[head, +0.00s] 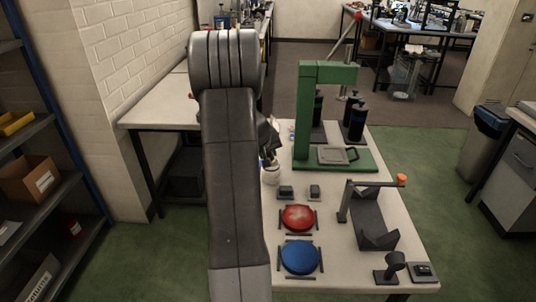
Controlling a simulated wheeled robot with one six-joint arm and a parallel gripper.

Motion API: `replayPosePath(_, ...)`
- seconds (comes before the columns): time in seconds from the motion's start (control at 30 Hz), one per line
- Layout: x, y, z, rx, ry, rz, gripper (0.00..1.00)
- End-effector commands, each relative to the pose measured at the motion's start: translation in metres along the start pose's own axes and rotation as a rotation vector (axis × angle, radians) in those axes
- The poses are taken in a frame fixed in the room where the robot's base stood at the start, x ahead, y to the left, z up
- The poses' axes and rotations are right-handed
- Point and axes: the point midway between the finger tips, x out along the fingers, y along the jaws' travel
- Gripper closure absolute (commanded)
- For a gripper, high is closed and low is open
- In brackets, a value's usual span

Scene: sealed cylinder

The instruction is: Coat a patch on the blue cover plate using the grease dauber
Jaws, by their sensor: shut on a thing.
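The blue cover plate (300,257) is a round disc lying flat between dark bars near the front of the light workbench. My gripper (268,150) is partly hidden behind my own grey arm. It is above a small white pot (270,174) at the bench's left edge, well behind the blue plate. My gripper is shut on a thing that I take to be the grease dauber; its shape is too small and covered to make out. I cannot tell whether its tip is inside the pot or above it.
A red round plate (298,217) lies just behind the blue one, with two small dark blocks (286,192) behind it. A green press (305,115) stands at the back. A dark cradle with an orange-tipped lever (372,222) stands to the right. Dark bottles (354,122) stand behind the press.

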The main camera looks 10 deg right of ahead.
Motion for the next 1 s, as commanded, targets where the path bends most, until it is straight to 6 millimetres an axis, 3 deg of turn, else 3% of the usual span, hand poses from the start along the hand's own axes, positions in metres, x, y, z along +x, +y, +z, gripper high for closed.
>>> replayPosePath(0.7, -0.052, 0.020, -0.028, 0.000, 0.003, 0.000, 0.95)
replayPosePath(1.0, -0.054, 0.021, -0.029, 0.000, 0.002, 0.000, 0.95)
